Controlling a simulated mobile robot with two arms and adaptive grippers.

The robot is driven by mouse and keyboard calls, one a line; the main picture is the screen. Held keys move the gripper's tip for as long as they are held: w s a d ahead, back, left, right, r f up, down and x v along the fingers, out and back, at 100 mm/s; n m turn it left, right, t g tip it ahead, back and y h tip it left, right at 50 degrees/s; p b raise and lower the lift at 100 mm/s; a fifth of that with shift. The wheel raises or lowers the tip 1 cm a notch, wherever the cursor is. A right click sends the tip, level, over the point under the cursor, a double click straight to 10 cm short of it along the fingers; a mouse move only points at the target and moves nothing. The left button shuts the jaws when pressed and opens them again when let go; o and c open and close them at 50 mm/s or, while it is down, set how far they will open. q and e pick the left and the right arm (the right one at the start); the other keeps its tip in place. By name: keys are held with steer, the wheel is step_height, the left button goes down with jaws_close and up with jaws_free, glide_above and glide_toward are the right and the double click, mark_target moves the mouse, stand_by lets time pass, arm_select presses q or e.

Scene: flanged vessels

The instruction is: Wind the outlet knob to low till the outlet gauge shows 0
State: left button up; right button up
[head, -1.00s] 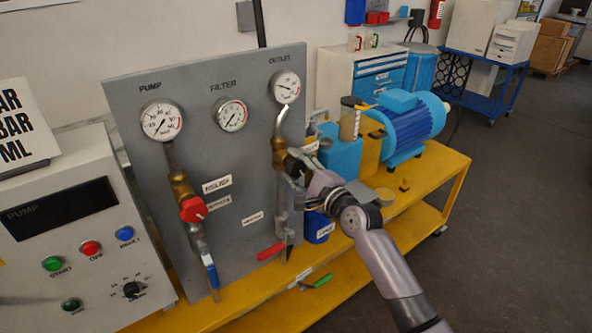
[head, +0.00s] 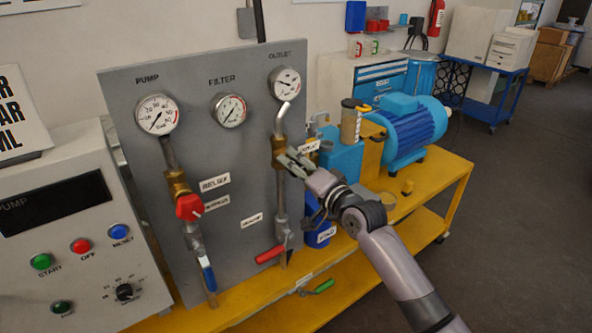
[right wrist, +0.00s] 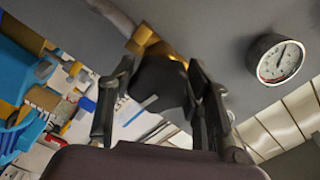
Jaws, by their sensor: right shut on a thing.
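The outlet gauge (head: 285,83) is a white round dial at the top right of the grey panel, under the OUTLET label. Its needle is too small to read surely. A bent pipe leads down from it to a brass valve body (head: 279,144). My right gripper (head: 290,161) is at this valve and hides the outlet knob in the head view. In the right wrist view the black outlet knob (right wrist: 163,84) sits between the two fingers, which are shut on it, in front of the brass body (right wrist: 152,43). My left gripper is not in view.
The pump gauge (head: 157,114) and filter gauge (head: 230,110) are left of the outlet line. A red relief knob (head: 189,207) and a red lever (head: 269,254) are on the panel. A blue motor (head: 408,128) stands right on the yellow bench (head: 438,172).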

steer(key=n, duration=0.3)
steer(key=n+b, duration=0.1)
steer(key=shift+f+n, duration=0.3)
steer(key=shift+n, duration=0.1)
steer(key=n, duration=0.4)
steer(key=shift+d+n+b, duration=0.1)
steer(key=shift+n+b, duration=0.2)
steer(key=shift+b, duration=0.1)
steer(key=n, duration=0.4)
steer(key=shift+w, duration=0.1)
steer(key=n+p, duration=0.1)
steer(key=n, duration=0.4)
steer(key=shift+d+n, duration=0.15)
steer(key=shift+n, duration=0.25)
steer(key=o, duration=1.1)
steer(key=shift+r, duration=0.15)
steer(key=shift+o, duration=0.2)
